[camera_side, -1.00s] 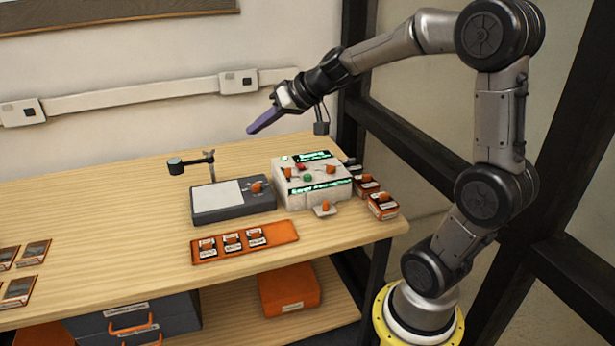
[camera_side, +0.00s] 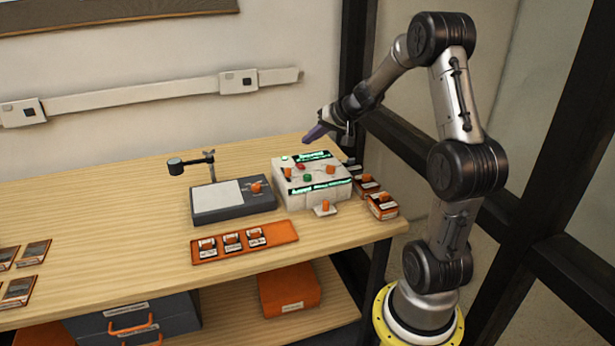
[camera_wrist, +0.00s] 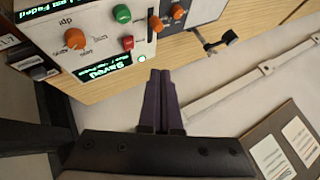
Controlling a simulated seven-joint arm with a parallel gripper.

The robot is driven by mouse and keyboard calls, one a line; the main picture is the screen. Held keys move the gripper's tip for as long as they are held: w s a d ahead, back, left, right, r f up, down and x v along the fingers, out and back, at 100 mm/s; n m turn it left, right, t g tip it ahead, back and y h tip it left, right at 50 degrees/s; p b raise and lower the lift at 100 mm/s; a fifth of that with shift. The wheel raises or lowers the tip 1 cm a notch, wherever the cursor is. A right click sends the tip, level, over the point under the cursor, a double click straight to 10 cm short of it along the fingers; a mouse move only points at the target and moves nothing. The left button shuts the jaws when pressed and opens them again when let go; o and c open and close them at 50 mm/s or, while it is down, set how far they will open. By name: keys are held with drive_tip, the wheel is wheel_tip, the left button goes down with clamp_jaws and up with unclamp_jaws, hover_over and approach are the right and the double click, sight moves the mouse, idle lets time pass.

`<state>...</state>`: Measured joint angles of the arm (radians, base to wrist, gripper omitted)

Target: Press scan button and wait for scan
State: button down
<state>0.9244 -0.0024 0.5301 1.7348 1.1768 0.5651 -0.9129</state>
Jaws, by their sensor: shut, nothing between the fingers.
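My gripper (camera_side: 315,133) is shut and empty. Its purple fingers hang in the air above the back of a white control box (camera_side: 318,196), apart from it. The box carries a green button (camera_side: 308,178), a red button (camera_side: 300,166), orange knobs (camera_side: 330,170) and dark displays with green text. In the wrist view the fingertips (camera_wrist: 160,75) point toward the box's edge, near the green button (camera_wrist: 122,13), red button (camera_wrist: 127,42) and a display (camera_wrist: 105,68) that appears to read "Saved". I cannot tell which button is labelled scan.
A grey scanner bed (camera_side: 235,208) with a small lamp arm (camera_side: 190,162) stands left of the box. An orange tray (camera_side: 275,232) with small boxes lies in front. Small orange boxes (camera_side: 382,207) stand at the right table edge. The table's middle left is clear.

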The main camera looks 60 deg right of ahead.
sight(310, 178)
drive_tip(key=shift+f, duration=4.4)
drive_tip(key=shift+f, duration=0.15)
drive_tip(key=shift+f, duration=0.25)
drive_tip(key=shift+f, duration=0.5)
drive_tip(key=shift+r, duration=0.2)
drive_tip(key=shift+a+r, duration=0.1)
drive_tip(key=shift+r, duration=0.6)
drive_tip(key=shift+r, duration=2.5)
